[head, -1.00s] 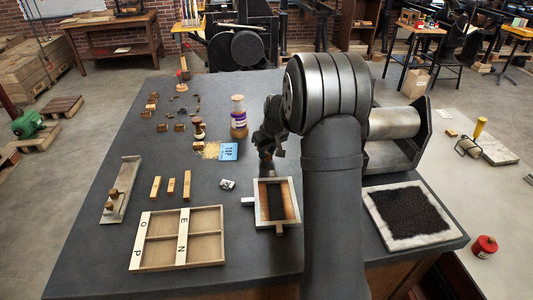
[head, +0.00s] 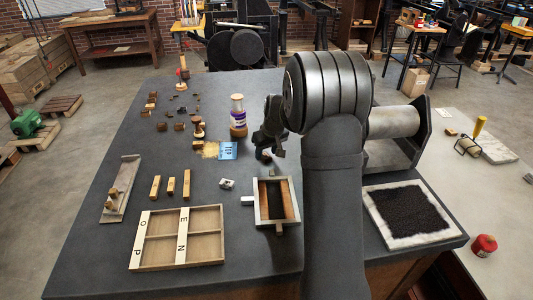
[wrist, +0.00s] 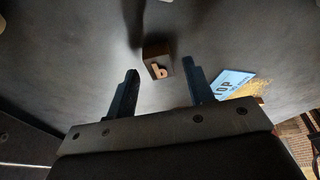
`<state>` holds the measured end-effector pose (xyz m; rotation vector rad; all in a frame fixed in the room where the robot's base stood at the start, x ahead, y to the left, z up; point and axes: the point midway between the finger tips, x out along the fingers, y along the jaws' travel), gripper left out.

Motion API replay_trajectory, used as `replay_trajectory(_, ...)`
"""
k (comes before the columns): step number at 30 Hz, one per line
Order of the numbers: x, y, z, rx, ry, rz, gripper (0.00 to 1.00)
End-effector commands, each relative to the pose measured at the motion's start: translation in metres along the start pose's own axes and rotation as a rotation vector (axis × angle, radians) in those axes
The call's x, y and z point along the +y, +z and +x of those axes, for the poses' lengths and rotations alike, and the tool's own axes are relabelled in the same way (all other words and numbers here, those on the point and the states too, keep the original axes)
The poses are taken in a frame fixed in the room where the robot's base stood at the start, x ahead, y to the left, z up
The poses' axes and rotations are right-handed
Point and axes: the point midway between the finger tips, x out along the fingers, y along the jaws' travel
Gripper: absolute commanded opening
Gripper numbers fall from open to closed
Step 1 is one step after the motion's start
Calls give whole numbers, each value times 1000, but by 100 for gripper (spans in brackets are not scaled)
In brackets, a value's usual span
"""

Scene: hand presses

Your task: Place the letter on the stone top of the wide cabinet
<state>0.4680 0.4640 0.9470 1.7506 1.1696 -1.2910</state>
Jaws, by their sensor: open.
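The letter block (wrist: 158,62), a small dark block with a light letter on its face, sits on the dark grey stone top (wrist: 85,75) in the wrist view. In the head view the stone top (head: 100,240) spreads across the wide cabinet. The block (head: 266,158) shows there as a small brown piece just below my gripper (head: 268,148). My gripper is open, and its two fingers (wrist: 160,85) are apart in the wrist view. The block lies just beyond the fingertips, between their lines, with nothing gripped.
A framed box (head: 274,222) stands close in front. A divided tray (head: 151,263) is front left. A roller press (head: 392,125) stands right.

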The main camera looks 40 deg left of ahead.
Motion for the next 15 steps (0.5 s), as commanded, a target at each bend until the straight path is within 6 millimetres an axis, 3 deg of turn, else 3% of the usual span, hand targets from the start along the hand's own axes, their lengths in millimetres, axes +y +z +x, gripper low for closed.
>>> replay_trajectory(9,1,0,-69,4,2,1,48)
replay_trajectory(15,0,0,-100,3,1,1,48)
